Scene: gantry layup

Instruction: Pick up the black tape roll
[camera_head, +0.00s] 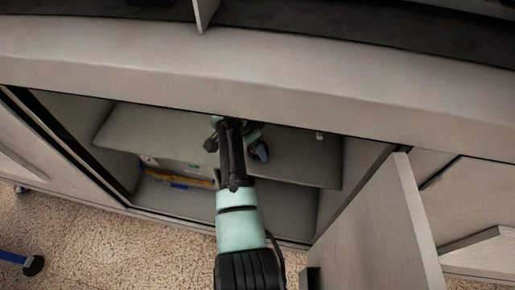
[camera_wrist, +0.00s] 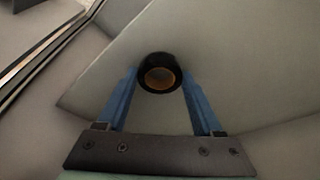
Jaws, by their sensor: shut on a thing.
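The black tape roll (camera_wrist: 160,60) shows in the wrist view as a black ring with an orange-brown core. It is between the tips of the two blue fingers of my gripper (camera_wrist: 160,88), which is shut on it. The grey shelf board (camera_wrist: 235,75) lies behind the roll; I cannot tell whether the roll touches it. In the head view my gripper (camera_head: 240,140) reaches into the open cabinet above the shelf (camera_head: 295,160), and the roll cannot be made out there.
The cabinet's top edge (camera_head: 260,75) runs close above my arm. An open door (camera_head: 380,235) stands to the right. Yellow and blue items (camera_head: 180,180) lie in the lower compartment at left. A small pale object (camera_head: 319,135) is at the shelf's right. Speckled floor (camera_head: 130,250) lies in front.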

